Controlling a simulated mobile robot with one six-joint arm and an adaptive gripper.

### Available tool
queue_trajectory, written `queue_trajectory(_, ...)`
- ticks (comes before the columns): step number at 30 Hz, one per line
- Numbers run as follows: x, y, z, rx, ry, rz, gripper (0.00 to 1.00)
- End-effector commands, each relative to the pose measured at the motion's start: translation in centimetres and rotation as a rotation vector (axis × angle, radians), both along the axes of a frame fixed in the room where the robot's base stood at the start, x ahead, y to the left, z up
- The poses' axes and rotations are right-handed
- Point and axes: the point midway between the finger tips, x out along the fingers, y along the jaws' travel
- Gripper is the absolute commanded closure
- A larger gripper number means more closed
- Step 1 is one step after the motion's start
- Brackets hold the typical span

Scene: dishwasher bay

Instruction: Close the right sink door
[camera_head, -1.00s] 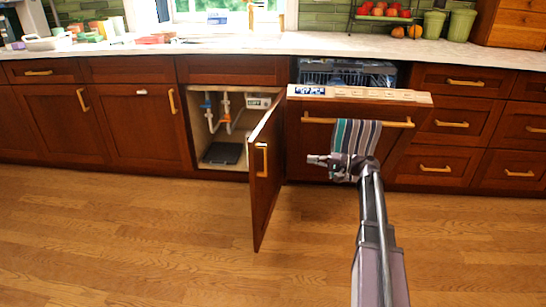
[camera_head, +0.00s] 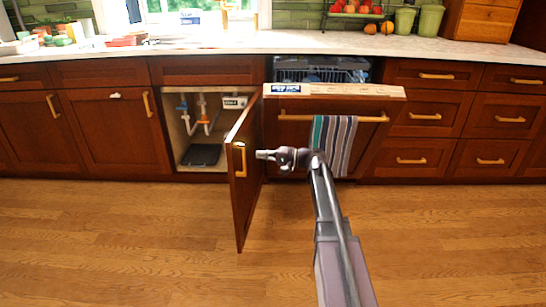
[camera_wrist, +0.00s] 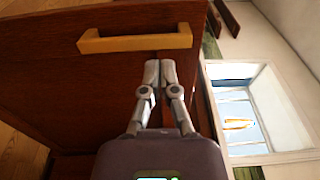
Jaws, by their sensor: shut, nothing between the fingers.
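The right sink door (camera_head: 244,178) is dark red wood and stands open, swung out toward me from the cabinet under the sink. I cannot tell whether the fingertips touch the door (camera_wrist: 60,85).
The open sink cabinet (camera_head: 182,135) shows pipes and a dark tray (camera_head: 201,155) inside. Right of the door, the dishwasher door (camera_head: 335,91) is tilted partly open, with a striped towel (camera_head: 339,135) on its handle. The wooden floor (camera_head: 120,245) in front is clear.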

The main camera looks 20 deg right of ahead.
Motion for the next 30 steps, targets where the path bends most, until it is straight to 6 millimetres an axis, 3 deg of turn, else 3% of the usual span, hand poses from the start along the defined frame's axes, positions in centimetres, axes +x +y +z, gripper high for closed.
queue_trajectory(9, 1.4, 3.0, 0.0, 0.000, 0.000, 0.002, 1.00)
queue_trajectory(30, 1.8, 3.8, 0.0, 0.000, 0.000, -0.010, 1.00)
